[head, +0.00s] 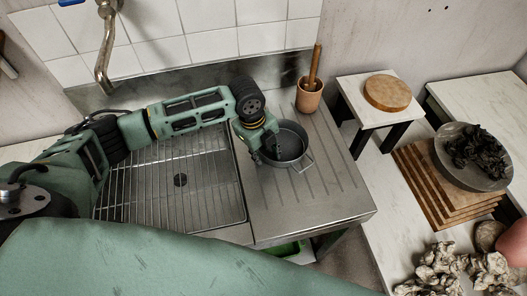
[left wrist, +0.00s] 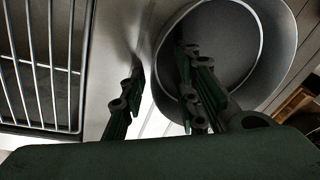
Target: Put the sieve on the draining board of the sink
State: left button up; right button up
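The sieve (head: 291,146), a round grey metal vessel with a small loop handle, appears to rest upright on the ribbed draining board (head: 335,205), right of the sink basin. My left gripper (head: 263,143) is at its left rim. In the left wrist view the sieve (left wrist: 235,45) fills the upper right. The fingers of my left gripper (left wrist: 160,92) are apart, one outside the sieve's wall and one over its inside, with a gap between them. I cannot tell whether either finger touches the wall. My right gripper is not in view.
A wire rack (head: 205,190) covers the sink basin (head: 180,150). A clay pot with a wooden handle (head: 309,94) stands behind the sieve. A small white stand (head: 362,103), stepped boards (head: 440,195) and a bowl of dark pieces (head: 450,178) are at the right. The draining board's front is clear.

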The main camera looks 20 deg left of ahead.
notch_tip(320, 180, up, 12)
jog(key=p, duration=1.1)
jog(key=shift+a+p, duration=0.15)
jog(key=shift+p, duration=0.25)
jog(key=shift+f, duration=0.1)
